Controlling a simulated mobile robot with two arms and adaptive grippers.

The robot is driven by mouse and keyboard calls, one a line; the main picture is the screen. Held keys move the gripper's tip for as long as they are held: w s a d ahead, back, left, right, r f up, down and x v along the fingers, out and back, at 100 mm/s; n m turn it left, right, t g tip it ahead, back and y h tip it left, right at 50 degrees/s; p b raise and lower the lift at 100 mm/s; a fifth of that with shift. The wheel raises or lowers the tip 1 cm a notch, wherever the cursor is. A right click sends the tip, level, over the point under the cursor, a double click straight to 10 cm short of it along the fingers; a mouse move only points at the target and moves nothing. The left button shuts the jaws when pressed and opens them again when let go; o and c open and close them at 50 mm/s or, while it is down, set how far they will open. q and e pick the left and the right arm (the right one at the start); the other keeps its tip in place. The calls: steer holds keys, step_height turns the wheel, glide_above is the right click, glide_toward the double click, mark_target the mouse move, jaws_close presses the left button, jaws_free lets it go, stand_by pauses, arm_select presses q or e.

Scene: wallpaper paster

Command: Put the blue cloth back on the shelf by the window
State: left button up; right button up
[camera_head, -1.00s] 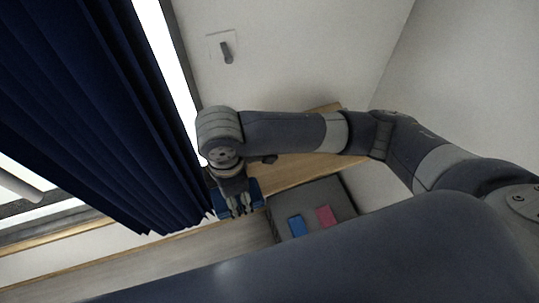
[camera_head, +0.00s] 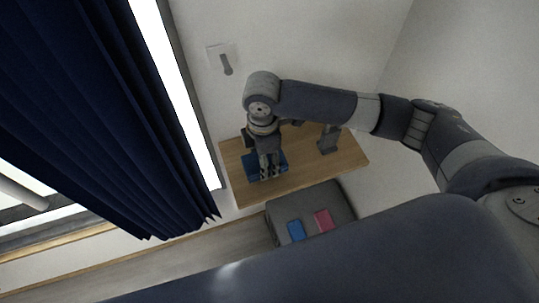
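The blue cloth (camera_head: 252,174) shows on both sides of the fingers of my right gripper (camera_head: 269,174), whose arm comes in from the right. The fingers look shut on the cloth. From above, cloth and gripper are over the left part of the light wooden shelf (camera_head: 328,172) beside the window (camera_head: 178,90). I cannot tell whether the cloth touches the shelf. The fingers hide the middle of the cloth. My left gripper is not in view.
A dark grey upright object (camera_head: 328,139) stands on the shelf to the right of the gripper. Below is a grey box-like seat (camera_head: 338,196) with a small blue item (camera_head: 296,230) and a pink item (camera_head: 324,220). A dark blue curtain (camera_head: 90,110) hangs at left.

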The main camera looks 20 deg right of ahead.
mark_target(269, 156)
steer(key=shift+w+d, duration=0.9)
steer(key=shift+d, duration=0.05)
step_height(269, 156, down, 2)
steer(key=shift+f+p, duration=0.1)
steer(key=shift+p, duration=0.95)
steer(key=shift+f, duration=0.5)
steer(key=o, duration=1.1)
steer(key=shift+f, duration=0.1)
steer(key=shift+f+b, duration=0.3)
steer(key=shift+b, duration=0.2)
steer(key=r, duration=0.3)
steer(key=r+b, duration=0.1)
steer(key=r, duration=0.3)
steer(key=d+r, duration=0.1)
steer(key=r, duration=0.3)
steer(key=shift+w+b, duration=0.3)
steer(key=shift+w, duration=0.1)
